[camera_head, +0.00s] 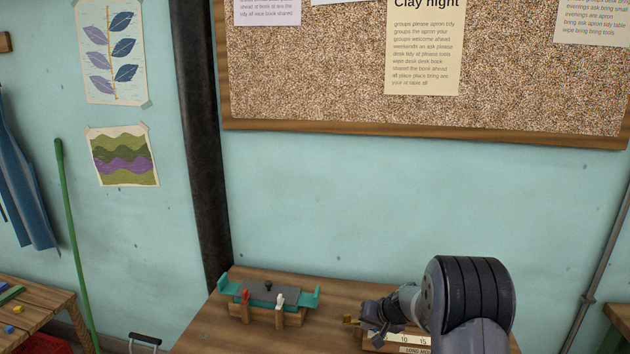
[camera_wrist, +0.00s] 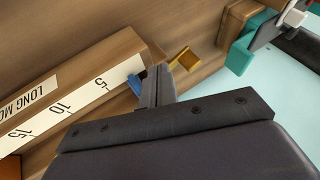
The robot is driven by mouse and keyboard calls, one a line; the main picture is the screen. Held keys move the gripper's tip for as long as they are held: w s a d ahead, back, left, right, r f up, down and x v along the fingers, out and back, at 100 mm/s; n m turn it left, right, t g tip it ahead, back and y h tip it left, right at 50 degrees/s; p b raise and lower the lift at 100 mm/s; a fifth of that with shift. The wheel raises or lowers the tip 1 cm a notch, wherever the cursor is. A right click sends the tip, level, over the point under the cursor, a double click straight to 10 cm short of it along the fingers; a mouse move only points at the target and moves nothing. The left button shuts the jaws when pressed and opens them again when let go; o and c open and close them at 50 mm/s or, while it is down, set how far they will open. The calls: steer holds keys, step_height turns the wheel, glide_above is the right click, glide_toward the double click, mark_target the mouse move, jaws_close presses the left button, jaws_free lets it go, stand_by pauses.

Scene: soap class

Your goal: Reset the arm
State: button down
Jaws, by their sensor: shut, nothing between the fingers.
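My gripper (camera_head: 372,312) is at the right end of the table in the head view, over the wooden block with a number scale (camera_head: 398,340). In the wrist view my gripper (camera_wrist: 153,85) shows dark fingers shut together, with nothing visible between them. The fingers are close to the end of the scale block (camera_wrist: 105,62); whether they touch it I cannot tell. A small blue piece shows beside the fingers. My arm hides part of the block in the head view.
A brass-coloured piece (camera_head: 350,321) is beside the block. A teal mould (camera_head: 312,296) with a grey lid (camera_head: 262,291) sits in a wooden holder with red and white levers, left of my gripper. Bare table (camera_head: 215,325) lies left of it. The wall and pinboard (camera_head: 300,70) stand behind.

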steer(key=shift+w+d, duration=0.1)
steer(key=shift+d, duration=0.1)
steer(key=shift+w+d+r+n+y+p, duration=0.15)
steer(key=shift+d+n+y+p, duration=0.15)
steer(key=shift+n, duration=0.3)
steer(key=s+b+v, duration=0.1)
steer(key=b+v, duration=0.1)
steer(key=v, duration=0.9)
steer(key=shift+a, duration=0.4)
steer(key=shift+s, duration=0.15)
